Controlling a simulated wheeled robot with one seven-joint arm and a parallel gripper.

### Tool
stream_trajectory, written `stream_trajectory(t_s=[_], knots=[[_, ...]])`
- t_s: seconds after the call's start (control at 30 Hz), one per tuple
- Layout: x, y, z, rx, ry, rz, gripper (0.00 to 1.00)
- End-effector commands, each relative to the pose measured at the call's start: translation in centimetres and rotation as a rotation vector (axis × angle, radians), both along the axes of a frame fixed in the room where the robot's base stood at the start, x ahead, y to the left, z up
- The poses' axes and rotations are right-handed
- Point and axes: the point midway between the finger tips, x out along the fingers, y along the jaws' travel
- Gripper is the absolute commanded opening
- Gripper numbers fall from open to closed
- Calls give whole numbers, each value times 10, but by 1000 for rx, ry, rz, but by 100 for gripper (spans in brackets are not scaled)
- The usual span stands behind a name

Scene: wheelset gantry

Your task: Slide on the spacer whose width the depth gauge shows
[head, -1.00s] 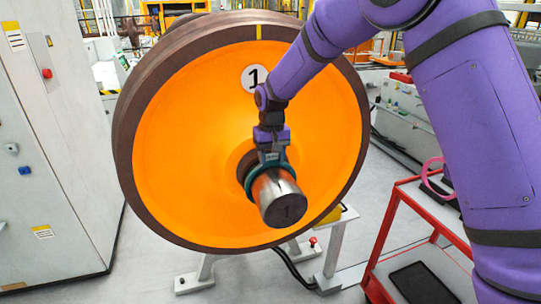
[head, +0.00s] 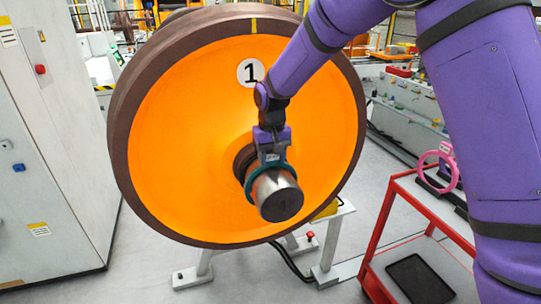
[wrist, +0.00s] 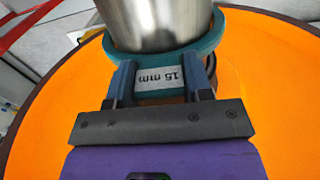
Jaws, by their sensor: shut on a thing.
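A teal ring spacer (head: 250,184) is around the bare metal axle end (head: 277,196) of the orange wheel (head: 185,130) marked 1. My gripper (head: 271,158) is shut on the top of the spacer. In the wrist view the teal spacer (wrist: 205,52) carries a label reading 15 mm, and the fingers of my gripper (wrist: 160,82) stand on either side of that label. The axle (wrist: 160,22) passes through the ring. A dark hub collar (head: 240,163) shows behind the spacer. No depth gauge reading can be made out.
A red cart (head: 390,212) at the right carries a pink ring (head: 421,172) and a dark tray (head: 412,277). A grey cabinet (head: 60,170) stands at the left. The wheel stands over a grey support stand (head: 325,270). Bare floor lies in front.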

Motion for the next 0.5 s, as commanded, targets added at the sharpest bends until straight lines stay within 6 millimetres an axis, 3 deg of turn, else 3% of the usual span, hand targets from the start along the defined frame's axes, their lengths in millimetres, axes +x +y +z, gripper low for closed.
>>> stream_trajectory(t_s=[0.5], knots=[[-17,-5,0,0,0,0,0]])
